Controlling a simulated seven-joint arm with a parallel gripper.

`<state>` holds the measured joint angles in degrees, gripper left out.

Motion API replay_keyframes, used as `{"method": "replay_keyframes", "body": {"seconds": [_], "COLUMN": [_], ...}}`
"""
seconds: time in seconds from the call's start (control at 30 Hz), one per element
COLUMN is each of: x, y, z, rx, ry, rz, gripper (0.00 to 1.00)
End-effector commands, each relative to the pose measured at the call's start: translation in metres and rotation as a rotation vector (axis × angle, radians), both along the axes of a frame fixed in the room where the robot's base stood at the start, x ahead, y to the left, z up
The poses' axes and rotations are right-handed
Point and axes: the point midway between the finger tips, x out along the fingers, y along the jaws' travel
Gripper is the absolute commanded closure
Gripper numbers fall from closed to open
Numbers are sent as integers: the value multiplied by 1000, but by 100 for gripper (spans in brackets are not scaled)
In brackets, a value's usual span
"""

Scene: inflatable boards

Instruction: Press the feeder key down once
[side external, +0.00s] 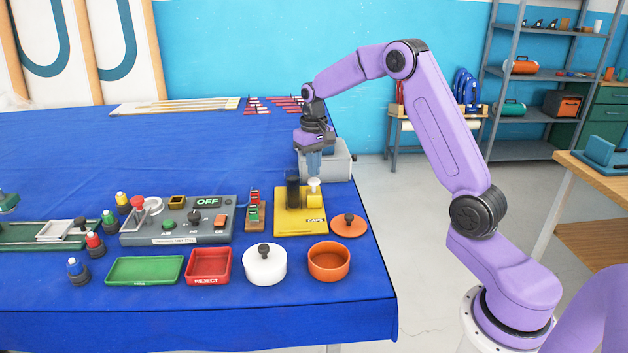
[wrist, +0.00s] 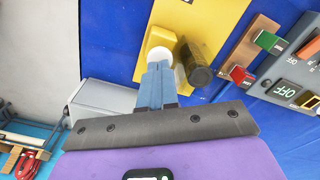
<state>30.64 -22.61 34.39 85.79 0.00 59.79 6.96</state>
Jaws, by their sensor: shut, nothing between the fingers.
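A yellow feeder board (side external: 290,226) labelled CAPS lies near the table's right end. It carries a dark upright tube (side external: 292,192) and, beside it, a yellow block with a white round-topped key (side external: 314,186), which I take as the feeder key. In the wrist view the white key (wrist: 160,54) shows just past my fingertips, with the dark tube (wrist: 194,66) to its right. My gripper (side external: 314,170) is shut and empty, its blue fingers pointing down just above the key. I cannot tell whether the tips touch it. The fingers hide part of the key in the wrist view (wrist: 158,70).
A grey box (side external: 335,162) stands behind the board. A small switch block (side external: 255,214) and grey control panel (side external: 180,225) stand left. The table's right edge is close.

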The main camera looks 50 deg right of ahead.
Motion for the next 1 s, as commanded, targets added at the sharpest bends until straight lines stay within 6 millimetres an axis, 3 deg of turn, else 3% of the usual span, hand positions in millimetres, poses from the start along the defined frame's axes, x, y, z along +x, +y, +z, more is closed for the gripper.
{"method": "replay_keyframes", "body": {"seconds": [1.0], "x": [0], "y": [0], "z": [-18], "rx": [0], "ry": [1], "rz": [0], "gripper": [100]}}
